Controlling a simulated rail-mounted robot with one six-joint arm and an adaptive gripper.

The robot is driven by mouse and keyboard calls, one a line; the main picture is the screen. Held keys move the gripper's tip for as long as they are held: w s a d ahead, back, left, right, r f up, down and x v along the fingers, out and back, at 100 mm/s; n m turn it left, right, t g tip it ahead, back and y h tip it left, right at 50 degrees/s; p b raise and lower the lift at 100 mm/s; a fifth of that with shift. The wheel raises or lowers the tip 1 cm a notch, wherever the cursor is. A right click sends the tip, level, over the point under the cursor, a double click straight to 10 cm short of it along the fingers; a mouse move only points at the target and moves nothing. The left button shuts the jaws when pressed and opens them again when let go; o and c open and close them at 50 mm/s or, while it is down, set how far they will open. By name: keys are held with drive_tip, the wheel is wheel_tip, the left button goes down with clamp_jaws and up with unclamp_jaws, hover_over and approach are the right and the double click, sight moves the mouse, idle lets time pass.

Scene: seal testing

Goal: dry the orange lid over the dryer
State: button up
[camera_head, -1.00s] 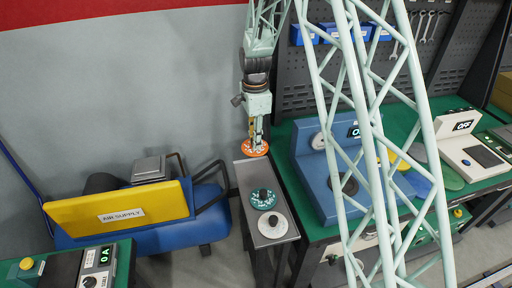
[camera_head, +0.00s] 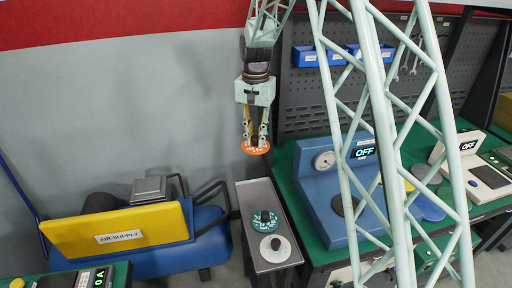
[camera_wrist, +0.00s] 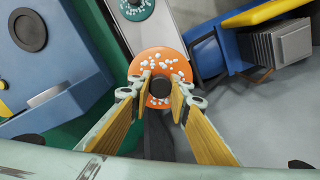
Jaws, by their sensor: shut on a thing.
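The orange lid (camera_head: 255,149) hangs level from my gripper (camera_head: 255,136), above the far end of the narrow metal side table. In the wrist view my gripper (camera_wrist: 160,92) has its two fingers closed on the dark knob of the orange lid (camera_wrist: 160,62). White droplet-like dots lie on the lid's top. I cannot single out a dryer by label. A blue machine (camera_head: 335,185) with a gauge and an "OFF" display stands on the green bench to the right.
A green lid (camera_head: 264,226) and a white lid (camera_head: 275,250) lie on the metal side table (camera_head: 252,192). A yellow-and-blue air supply (camera_head: 120,238) stands left. A white "OFF" device (camera_head: 480,170) sits on the bench.

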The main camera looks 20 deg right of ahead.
sight(255, 136)
drive_tip(key=shift+w+r+n, duration=0.2)
drive_tip(key=shift+r+n, duration=1.3)
drive_tip(key=shift+n, duration=0.1)
